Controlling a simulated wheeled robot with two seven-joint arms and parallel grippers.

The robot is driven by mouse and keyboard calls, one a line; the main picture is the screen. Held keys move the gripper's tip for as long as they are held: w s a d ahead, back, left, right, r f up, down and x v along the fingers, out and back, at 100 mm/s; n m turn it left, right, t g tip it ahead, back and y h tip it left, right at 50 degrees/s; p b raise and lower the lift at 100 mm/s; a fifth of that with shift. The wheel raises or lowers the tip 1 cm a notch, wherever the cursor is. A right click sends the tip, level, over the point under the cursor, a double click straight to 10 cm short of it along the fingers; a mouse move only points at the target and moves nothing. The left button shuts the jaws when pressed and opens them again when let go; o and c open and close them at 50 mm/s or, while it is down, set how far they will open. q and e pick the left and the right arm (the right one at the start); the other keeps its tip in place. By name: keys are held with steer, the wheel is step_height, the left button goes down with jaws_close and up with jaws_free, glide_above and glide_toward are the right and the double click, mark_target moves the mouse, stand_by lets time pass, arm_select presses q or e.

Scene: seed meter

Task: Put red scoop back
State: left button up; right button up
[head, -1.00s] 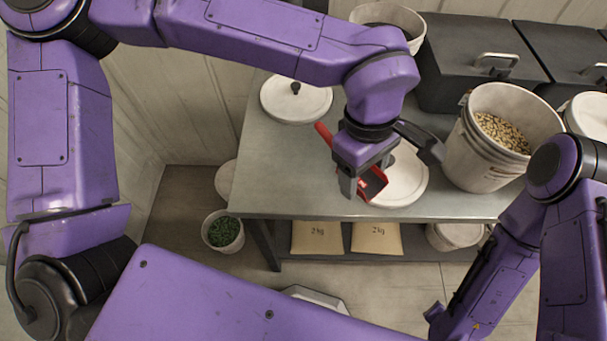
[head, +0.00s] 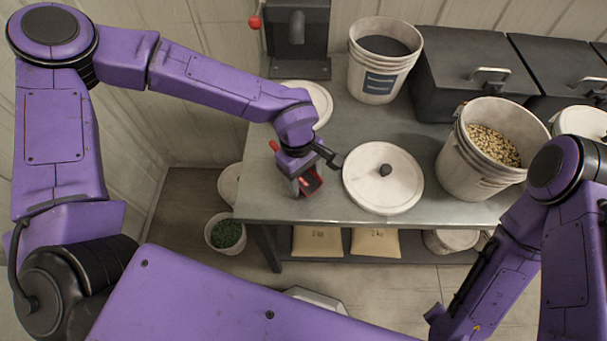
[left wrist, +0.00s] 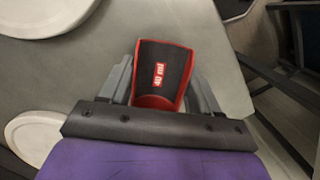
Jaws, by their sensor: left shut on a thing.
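The red scoop (head: 312,183) is in my left gripper (head: 303,190), near the left front part of the grey table. Its red handle end shows to the left of the gripper in the head view. In the left wrist view the scoop (left wrist: 163,77), with a dark inside and a red "40 ml" label, sits between the two fingers of the left gripper (left wrist: 160,90), which is shut on it. I cannot tell whether the scoop touches the table. My right forearm shows at the right of the head view, but its gripper is out of view.
A white lid (head: 383,178) lies right of the left gripper; another lid (head: 318,100) lies behind it. A dark-filled bucket (head: 376,85) and a bucket of seeds (head: 467,165) stand on the table (head: 345,135). A dark machine with a red knob (head: 298,68) is at the back.

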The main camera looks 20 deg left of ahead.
mark_target(299, 178)
arm_select(q)
steer(key=shift+w+f, duration=0.1)
steer(key=shift+f, duration=0.3)
steer(key=shift+f, duration=0.1)
steer(key=o, duration=1.5)
steer(key=r, duration=0.4)
steer(key=a+r, duration=0.1)
steer(key=r, duration=0.7)
steer(key=shift+w+a+b, duration=0.3)
steer(key=shift+w, duration=0.1)
